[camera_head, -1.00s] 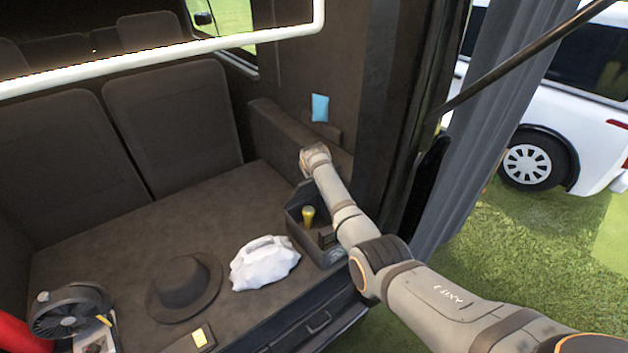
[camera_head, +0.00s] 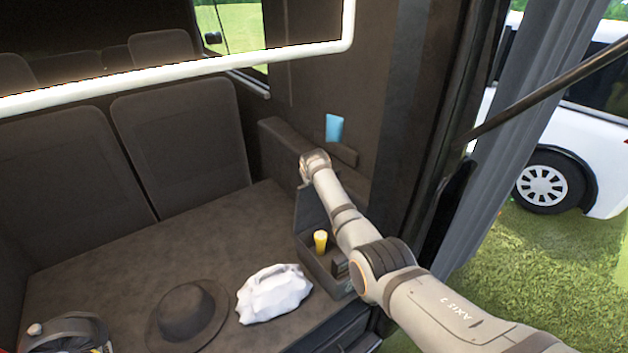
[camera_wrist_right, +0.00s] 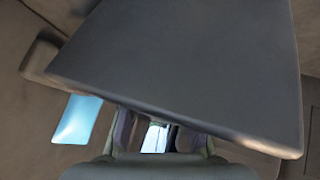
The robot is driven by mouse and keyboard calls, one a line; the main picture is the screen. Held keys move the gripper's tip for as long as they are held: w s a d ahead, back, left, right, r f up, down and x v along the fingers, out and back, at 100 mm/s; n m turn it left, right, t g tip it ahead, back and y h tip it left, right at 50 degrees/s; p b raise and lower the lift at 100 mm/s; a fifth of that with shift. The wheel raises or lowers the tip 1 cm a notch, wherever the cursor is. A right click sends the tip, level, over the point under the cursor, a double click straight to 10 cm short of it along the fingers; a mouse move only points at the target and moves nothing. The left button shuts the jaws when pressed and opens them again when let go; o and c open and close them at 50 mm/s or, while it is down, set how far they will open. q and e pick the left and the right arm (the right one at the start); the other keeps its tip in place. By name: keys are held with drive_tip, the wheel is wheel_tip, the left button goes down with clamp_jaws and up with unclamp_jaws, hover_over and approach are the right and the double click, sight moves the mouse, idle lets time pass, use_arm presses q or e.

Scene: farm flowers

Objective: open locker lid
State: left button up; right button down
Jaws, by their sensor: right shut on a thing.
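The locker (camera_head: 318,270) is a dark box at the right end of the bench, partly hidden behind my right arm in the head view. Its dark lid (camera_head: 309,206) stands raised at the back of the box. In the wrist view the lid (camera_wrist_right: 190,65) is a large flat dark panel filling the upper middle. My right gripper (camera_wrist_right: 157,135) is shut on the lid near its lower edge. In the head view its fingers are hidden behind my wrist. My left gripper is not in view.
A yellow cup (camera_head: 320,241) stands in the locker. A white bag (camera_head: 273,294) and a dark hat (camera_head: 187,314) lie on the bench (camera_head: 130,255) to the left. A blue card (camera_head: 335,128) is on the side wall. The back of the bench is clear.

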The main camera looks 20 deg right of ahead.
drive_tip(key=shift+w+a+r, duration=0.2)
drive_tip(key=shift+r, duration=0.25)
drive_tip(key=c, duration=1.5)
unclamp_jaws()
drive_tip(key=o, duration=0.4)
drive_tip(key=shift+s+a, duration=0.25)
drive_tip(key=v, duration=1.1)
drive_tip(key=shift+s+r, duration=0.2)
drive_tip(key=shift+s, duration=0.2)
